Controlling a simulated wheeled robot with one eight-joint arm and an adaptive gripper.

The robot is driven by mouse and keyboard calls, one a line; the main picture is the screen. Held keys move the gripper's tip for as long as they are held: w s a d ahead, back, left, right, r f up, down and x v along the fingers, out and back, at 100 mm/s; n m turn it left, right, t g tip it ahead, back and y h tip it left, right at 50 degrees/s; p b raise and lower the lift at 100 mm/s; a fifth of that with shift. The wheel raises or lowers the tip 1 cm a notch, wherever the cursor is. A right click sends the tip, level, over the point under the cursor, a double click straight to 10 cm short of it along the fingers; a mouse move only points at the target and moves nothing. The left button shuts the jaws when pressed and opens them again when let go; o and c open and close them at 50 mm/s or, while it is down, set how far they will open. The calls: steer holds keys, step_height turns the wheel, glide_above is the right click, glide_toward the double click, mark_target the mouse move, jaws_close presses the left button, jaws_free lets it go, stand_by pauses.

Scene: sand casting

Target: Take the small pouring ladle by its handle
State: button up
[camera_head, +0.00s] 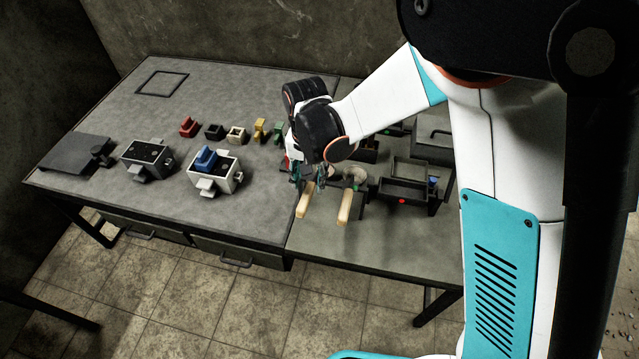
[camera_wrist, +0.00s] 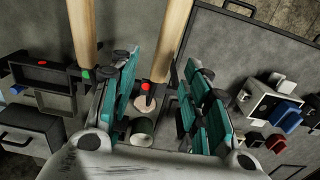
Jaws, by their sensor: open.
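Two ladles with pale wooden handles lie side by side near the table's front edge. The left handle (camera_head: 304,201) is just below my gripper (camera_head: 308,180); the right handle (camera_head: 345,208) leads to a grey bowl (camera_head: 354,178). I cannot tell whether the fingers touch the nearer handle.
Black trays (camera_head: 402,190) stand right of the ladles. A white box with a blue piece (camera_head: 215,175), another grey-white box (camera_head: 147,160) and several small coloured blocks (camera_head: 236,135) stand to the left. A dark plate (camera_head: 76,153) lies far left. The table's front-left surface is clear.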

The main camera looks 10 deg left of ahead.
mark_target(308, 189)
steer(key=shift+w+a+f+b, duration=0.15)
steer(key=shift+f+b, duration=0.5)
steer(key=shift+f, duration=0.9)
steer(key=shift+w+a+f+b, duration=0.1)
steer(key=shift+f+b, duration=0.55)
steer(key=shift+f, duration=0.9)
steer(key=shift+r, duration=0.1)
jaws_close()
